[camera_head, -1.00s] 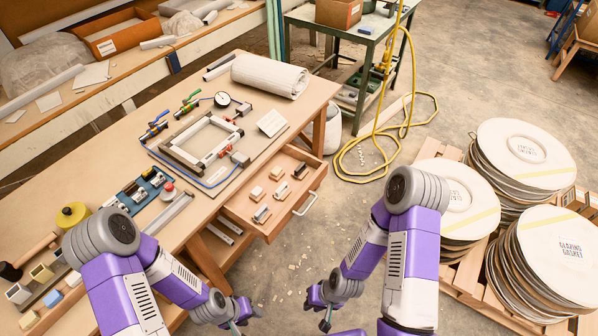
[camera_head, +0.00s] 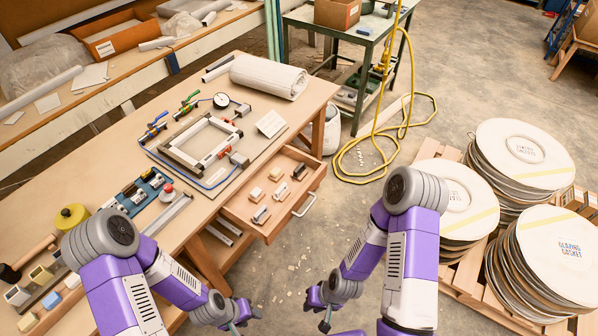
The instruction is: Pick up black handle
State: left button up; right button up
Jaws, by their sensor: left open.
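I cannot clearly make out a black handle. Small dark-ended pieces (camera_head: 261,215) lie among pale blocks in the open drawer (camera_head: 237,210), and dark parts sit in a blue rack (camera_head: 139,193) on the bench. A mallet-like tool with a black end (camera_head: 9,273) lies at the bench's left edge. My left gripper (camera_head: 242,316) is open and low, in front of the bench and below the drawer. My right gripper (camera_head: 322,311) is to its right, over the floor; its finger gap is too small to judge. Neither gripper touches anything on the bench.
The wooden bench (camera_head: 95,170) carries a square frame fixture (camera_head: 203,141), a gauge and a paper roll (camera_head: 270,76). The drawer juts out with a metal handle (camera_head: 304,205). Stacked gasket discs (camera_head: 556,256) stand on pallets at right. A yellow hose (camera_head: 345,165) lies on the floor.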

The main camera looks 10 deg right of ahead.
aim_at(301, 168)
jog(key=z, duration=1.5)
jog(key=i, duration=0.6)
jog(key=u, duration=2.25)
